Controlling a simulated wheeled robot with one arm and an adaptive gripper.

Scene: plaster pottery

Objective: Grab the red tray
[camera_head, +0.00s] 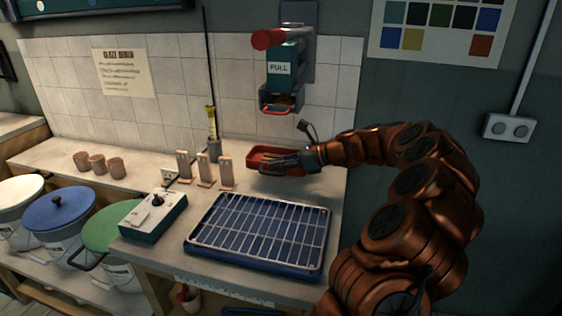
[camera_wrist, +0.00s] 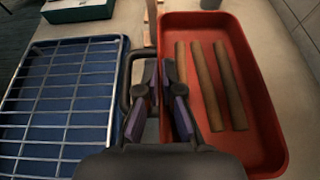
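The red tray (camera_head: 257,157) sits on the counter at the foot of the tiled wall, under a wall-mounted device. In the wrist view the tray (camera_wrist: 261,135) fills the right side and holds three brown strips (camera_wrist: 206,85). My gripper (camera_head: 281,160) is at the tray's front side in the head view, hiding part of it. In the wrist view my gripper (camera_wrist: 162,72) has its fingers apart, near the tray's left wall, one finger on the counter side and one on the tray side. Whether they touch the wall cannot be told.
A blue tray with a wire rack (camera_head: 262,235) stands in front. Several upright wooden pieces (camera_head: 204,170) stand left of the red tray. A control box (camera_head: 152,216) is further left. The red-handled wall device (camera_head: 283,70) hangs above. Lidded buckets (camera_head: 60,212) stand at left.

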